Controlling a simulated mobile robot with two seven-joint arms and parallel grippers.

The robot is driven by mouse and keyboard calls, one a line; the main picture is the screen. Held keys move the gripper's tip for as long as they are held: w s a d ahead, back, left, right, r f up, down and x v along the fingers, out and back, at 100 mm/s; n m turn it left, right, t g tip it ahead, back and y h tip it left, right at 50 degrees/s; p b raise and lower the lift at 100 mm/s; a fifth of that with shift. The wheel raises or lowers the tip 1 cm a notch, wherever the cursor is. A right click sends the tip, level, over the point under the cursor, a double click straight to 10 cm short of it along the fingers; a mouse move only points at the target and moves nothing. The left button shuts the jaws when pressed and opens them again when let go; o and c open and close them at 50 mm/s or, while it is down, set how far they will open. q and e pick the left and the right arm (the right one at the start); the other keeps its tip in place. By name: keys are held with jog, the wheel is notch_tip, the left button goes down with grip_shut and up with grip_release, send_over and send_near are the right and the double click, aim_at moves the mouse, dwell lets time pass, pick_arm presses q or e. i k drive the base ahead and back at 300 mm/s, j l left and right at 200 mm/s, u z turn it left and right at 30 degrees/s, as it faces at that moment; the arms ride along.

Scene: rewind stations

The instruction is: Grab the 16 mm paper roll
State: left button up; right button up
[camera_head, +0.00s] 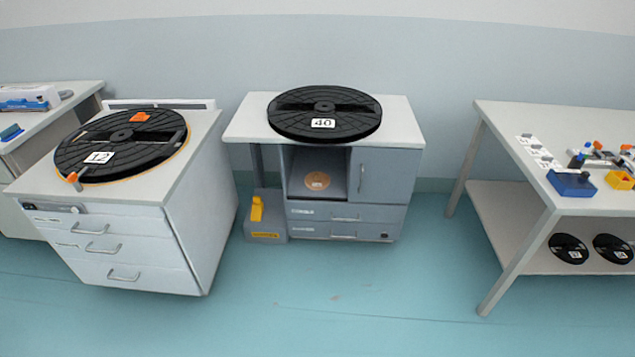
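No roll that I can read as 16 mm shows. A small tan disc with a pale label (317,181) lies in the open compartment of the middle cabinet; its label is too small to read. Two small black reels, the left one (568,248) and the right one (613,248), lie on the lower shelf of the right table, and their white labels are too small to read. A large black reel labelled 12 (118,146) lies on the left cabinet, with a tan edge showing under it. A large black reel labelled 40 (325,113) lies on the middle cabinet. Neither gripper is in view.
The left cabinet (190,235) and middle cabinet (385,185) stand apart, with a yellow pedal-like part (256,209) between them. The right table (500,140) holds a blue bin (571,184) and a yellow bin (619,180). The teal floor in front is clear.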

aim_at(316, 181)
jog(key=i+l, duration=0.15)
jog(key=i, duration=0.35)
jog(key=i+l, duration=0.1)
jog(key=i, duration=0.4)
jog(key=i+l, duration=0.15)
jog(key=i, duration=0.3)
jog(key=i+l, duration=0.1)
jog(key=i, duration=0.4)
jog(key=i+l, duration=0.15)
jog(key=i, duration=0.35)
jog(key=u, duration=0.05)
